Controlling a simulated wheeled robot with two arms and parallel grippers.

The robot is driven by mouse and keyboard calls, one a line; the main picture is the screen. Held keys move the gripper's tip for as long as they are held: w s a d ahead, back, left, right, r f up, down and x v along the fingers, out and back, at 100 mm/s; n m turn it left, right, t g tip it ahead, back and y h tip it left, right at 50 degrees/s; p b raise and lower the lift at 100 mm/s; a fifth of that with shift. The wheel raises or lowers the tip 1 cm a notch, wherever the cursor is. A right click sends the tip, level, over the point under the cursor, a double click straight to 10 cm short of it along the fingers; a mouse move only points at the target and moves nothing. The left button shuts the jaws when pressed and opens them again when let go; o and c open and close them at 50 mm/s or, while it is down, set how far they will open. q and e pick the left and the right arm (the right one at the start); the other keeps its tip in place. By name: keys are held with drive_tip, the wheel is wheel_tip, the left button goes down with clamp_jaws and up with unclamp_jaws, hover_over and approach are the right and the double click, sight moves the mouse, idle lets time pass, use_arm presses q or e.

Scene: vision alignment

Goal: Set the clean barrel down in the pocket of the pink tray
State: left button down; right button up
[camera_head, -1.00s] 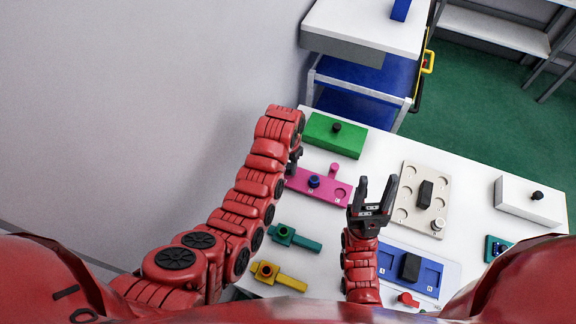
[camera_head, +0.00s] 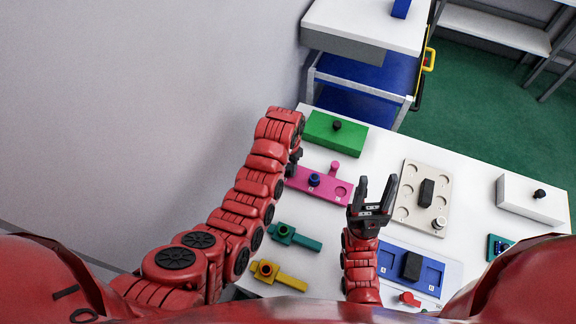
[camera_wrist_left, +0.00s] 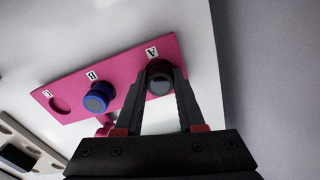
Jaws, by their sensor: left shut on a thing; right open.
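The pink tray (camera_head: 333,190) lies on the table; in the left wrist view (camera_wrist_left: 125,75) it carries labels A, B and C. My left gripper (camera_wrist_left: 160,76) is shut on a dark barrel (camera_wrist_left: 160,83) at the A end of the tray. I cannot tell whether the barrel is in its pocket or just above. A blue barrel (camera_wrist_left: 97,97) stands at B, and the round pocket at C is empty. In the head view my left gripper (camera_head: 296,157) is mostly hidden by its arm. My right gripper (camera_head: 377,185) is open and empty over the table.
A green block (camera_head: 335,135) with a black knob stands behind the tray. A pink knob (camera_head: 334,168) rises at its edge. A teal fixture (camera_head: 295,238) and a yellow fixture (camera_head: 278,275) lie in front. A beige plate (camera_head: 410,205) and blue tray (camera_head: 432,275) lie to the right.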

sight(288, 167)
use_arm(q)
drive_tip(key=shift+c, duration=2.2)
unclamp_jaws()
drive_tip(key=shift+r, duration=0.2)
wheel_tip(288, 167, up, 2)
drive_tip(key=shift+r+b, duration=0.1)
drive_tip(key=shift+b, duration=0.65)
wheel_tip(288, 167, up, 15)
drive_tip(key=p, duration=1.1)
